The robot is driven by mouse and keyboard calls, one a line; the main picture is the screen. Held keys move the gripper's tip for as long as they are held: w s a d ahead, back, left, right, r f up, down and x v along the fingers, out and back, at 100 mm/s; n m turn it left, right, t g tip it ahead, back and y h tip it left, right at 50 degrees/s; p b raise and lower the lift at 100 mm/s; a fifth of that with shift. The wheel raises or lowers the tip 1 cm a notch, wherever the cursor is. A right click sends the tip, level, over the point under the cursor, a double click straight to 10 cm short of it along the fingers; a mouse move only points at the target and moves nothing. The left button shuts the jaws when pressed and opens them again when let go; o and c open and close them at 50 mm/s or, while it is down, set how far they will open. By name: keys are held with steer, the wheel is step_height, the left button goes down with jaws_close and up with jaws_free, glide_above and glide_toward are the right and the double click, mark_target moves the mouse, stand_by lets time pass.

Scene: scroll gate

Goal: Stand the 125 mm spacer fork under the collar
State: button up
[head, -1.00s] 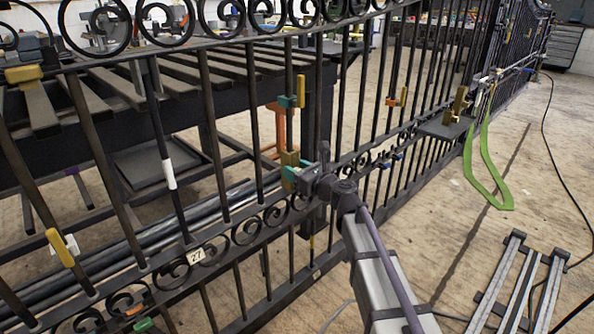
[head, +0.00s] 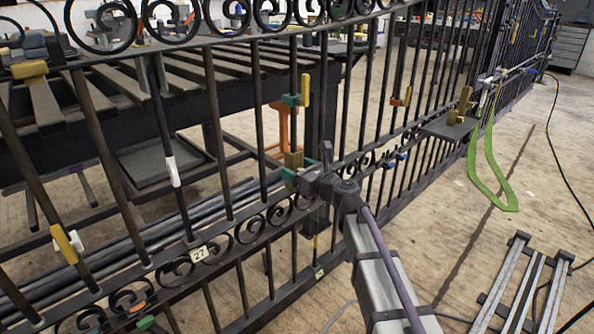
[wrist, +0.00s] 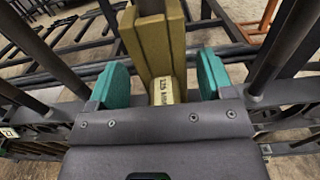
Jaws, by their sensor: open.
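The olive-yellow spacer fork (head: 293,160) is upright at a vertical gate bar, just above the scrollwork rail. In the wrist view the fork (wrist: 160,45) shows a tall channel around the dark bar and a pale label (wrist: 163,91) reading 125 mm. My gripper (head: 298,173) is at the fork's lower part. Its teal fingers stand either side of the fork in the wrist view (wrist: 162,80), with visible gaps. A teal collar (head: 290,100) with a yellow tab is higher on the same bar, with bare bar between it and the fork. The fork's foot is hidden.
Gate bars stand close on both sides of my gripper. An orange collar with a yellow tab (head: 402,98) is on a bar to the right. A dark shelf (head: 446,128) carries a brass-coloured block (head: 463,104). A green strap (head: 486,170) hangs at right. A slatted bench (head: 190,85) stands behind.

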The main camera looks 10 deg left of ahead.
steer(key=v, duration=1)
steer(key=shift+s+d, duration=0.25)
steer(key=shift+d, duration=0.05)
steer(key=shift+n, duration=0.3)
